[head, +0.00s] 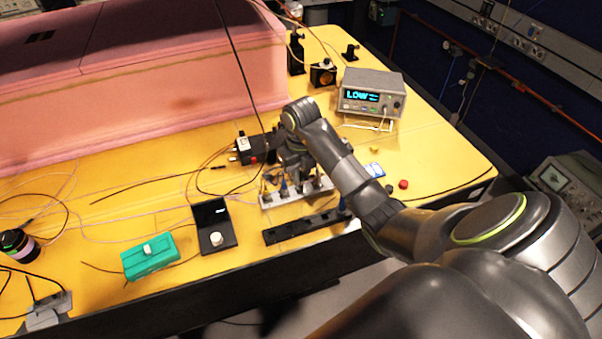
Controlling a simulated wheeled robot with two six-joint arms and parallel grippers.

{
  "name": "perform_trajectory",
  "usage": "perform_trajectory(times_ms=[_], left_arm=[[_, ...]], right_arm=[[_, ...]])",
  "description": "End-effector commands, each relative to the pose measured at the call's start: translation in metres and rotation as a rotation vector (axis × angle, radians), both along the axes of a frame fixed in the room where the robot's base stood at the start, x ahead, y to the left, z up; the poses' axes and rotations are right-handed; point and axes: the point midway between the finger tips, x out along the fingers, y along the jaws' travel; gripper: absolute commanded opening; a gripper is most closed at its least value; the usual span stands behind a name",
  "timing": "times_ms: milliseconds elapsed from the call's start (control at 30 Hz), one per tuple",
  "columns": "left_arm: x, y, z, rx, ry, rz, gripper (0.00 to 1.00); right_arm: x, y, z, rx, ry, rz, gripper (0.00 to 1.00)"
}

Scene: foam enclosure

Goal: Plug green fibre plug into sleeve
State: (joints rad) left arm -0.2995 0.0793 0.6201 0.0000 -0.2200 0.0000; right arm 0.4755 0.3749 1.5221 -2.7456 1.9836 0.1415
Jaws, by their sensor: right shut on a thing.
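My right arm comes in from the right, and my right gripper (288,178) points down at a pale metal strip (313,194) with several upright fittings, which may include the sleeve. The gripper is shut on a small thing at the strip. The fingers and wrist hide most of that thing, so I cannot tell its colour or whether it sits in a fitting. A small blue part shows beside the fingertips. I cannot pick out the green fibre plug. My left gripper is not in view.
A black slotted bar (306,227) lies in front of the strip. A meter reading LOW (371,94) stands behind right. Pink foam (130,85) walls the back left.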

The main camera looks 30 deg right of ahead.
Motion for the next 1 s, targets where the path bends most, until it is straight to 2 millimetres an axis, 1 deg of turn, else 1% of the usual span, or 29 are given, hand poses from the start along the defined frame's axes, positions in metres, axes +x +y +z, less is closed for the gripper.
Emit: perform_trajectory(times_ms=[567,600,733,767,1000], left_arm=[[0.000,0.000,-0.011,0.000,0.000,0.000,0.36],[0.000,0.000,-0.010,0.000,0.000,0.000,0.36],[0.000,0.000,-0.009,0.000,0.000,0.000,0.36],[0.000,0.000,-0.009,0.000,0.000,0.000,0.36],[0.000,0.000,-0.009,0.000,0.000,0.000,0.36]], right_arm=[[0.000,0.000,-0.013,0.000,0.000,0.000,0.00],[0.000,0.000,-0.011,0.000,0.000,0.000,0.22],[0.000,0.000,-0.011,0.000,0.000,0.000,0.39],[0.000,0.000,-0.011,0.000,0.000,0.000,0.42],[0.000,0.000,-0.011,0.000,0.000,0.000,0.42]])
